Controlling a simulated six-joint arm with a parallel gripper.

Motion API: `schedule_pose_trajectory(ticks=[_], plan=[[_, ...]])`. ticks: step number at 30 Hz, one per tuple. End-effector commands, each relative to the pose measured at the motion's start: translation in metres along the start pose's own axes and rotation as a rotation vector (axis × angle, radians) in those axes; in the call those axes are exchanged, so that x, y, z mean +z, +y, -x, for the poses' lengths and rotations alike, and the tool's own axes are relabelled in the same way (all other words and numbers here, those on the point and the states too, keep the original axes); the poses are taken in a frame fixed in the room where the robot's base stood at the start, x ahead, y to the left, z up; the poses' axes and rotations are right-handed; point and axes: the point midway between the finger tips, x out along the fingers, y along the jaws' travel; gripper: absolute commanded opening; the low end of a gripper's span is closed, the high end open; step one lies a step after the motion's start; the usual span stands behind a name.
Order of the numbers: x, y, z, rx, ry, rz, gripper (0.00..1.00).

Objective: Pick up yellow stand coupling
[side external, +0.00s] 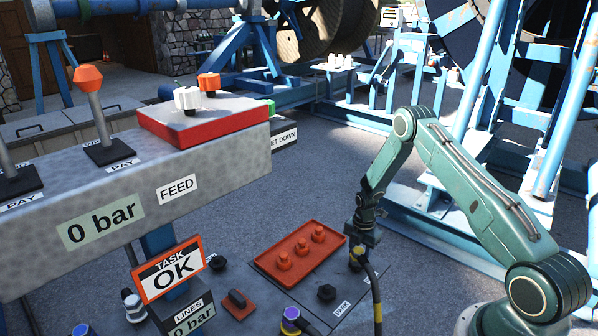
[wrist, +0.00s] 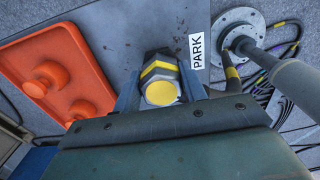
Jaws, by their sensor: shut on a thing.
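The yellow coupling (wrist: 160,92), with a yellow face and a grey-and-yellow body, sits between the two blue fingers of my gripper (wrist: 160,78) in the wrist view. The fingers are shut on it from both sides. In the side external view my gripper (side external: 360,246) points down at the right of the orange tray, low over the grey plate. The coupling (side external: 356,263) shows small and dark beneath it there. I cannot tell whether it still touches the plate.
An orange tray (side external: 270,268) with three orange caps lies left of my gripper. A dark knob (side external: 326,293) and a PARK label (side external: 342,309) are near. A black hose with yellow bands (side external: 376,292) stands close at the right. The grey console (side external: 160,235) is at the left.

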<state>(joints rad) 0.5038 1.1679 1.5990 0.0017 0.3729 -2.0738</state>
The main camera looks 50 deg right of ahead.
Motion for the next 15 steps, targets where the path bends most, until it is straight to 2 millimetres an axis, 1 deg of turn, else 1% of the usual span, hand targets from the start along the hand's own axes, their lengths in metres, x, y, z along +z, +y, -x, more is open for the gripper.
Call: schedule_pose_trajectory(ticks=[1, 8, 11, 15], plan=[[-0.003, 0.001, 0.002, 0.001, 0.005, 0.002, 0.14], [-0.001, 0.001, 0.012, 0.001, 0.003, 0.001, 0.14], [-0.001, 0.001, 0.021, 0.001, 0.002, 0.001, 0.14], [-0.001, 0.002, 0.039, 0.003, 0.001, 0.001, 0.14]])
